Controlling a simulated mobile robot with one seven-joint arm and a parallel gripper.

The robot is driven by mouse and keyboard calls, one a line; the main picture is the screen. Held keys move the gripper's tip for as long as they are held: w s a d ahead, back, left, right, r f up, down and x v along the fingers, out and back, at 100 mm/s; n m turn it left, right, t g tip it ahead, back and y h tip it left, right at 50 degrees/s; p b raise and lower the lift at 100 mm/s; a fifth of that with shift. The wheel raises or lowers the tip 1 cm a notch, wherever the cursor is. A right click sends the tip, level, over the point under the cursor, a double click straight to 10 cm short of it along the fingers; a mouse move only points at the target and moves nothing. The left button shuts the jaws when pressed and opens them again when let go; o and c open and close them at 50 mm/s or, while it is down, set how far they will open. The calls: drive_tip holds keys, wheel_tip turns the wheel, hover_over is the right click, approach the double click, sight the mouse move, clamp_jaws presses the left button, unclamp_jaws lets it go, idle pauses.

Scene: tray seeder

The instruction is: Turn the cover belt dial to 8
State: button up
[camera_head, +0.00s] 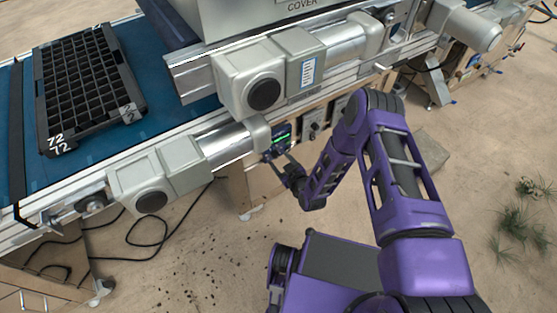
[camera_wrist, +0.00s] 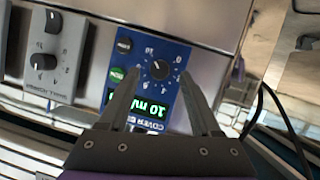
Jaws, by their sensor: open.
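The cover belt dial (camera_wrist: 159,70) is a round black knob on a blue panel (camera_wrist: 178,54); numbers ring it and a small light mark shows on it. The panel appears upside down in the wrist view. Its green display (camera_wrist: 150,107) reads 10, with the rest and the label partly hidden by my gripper. My gripper (camera_wrist: 159,76) is open, one finger on each side of the dial, with nothing between them but the view of the dial. I cannot tell whether the fingers touch it. In the head view, my gripper (camera_head: 279,158) is just below the small panel (camera_head: 281,135).
A green button (camera_wrist: 117,75) and a black button (camera_wrist: 124,44) lie beside the dial. A grey box with two black knobs (camera_wrist: 44,62) is to their left. Black cables (camera_wrist: 275,115) hang at right. A black seed tray (camera_head: 88,85) lies on the blue belt (camera_head: 150,75).

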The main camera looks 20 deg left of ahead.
drive_tip(key=shift+x, duration=0.95)
drive_tip(key=shift+c, duration=0.2)
clamp_jaws()
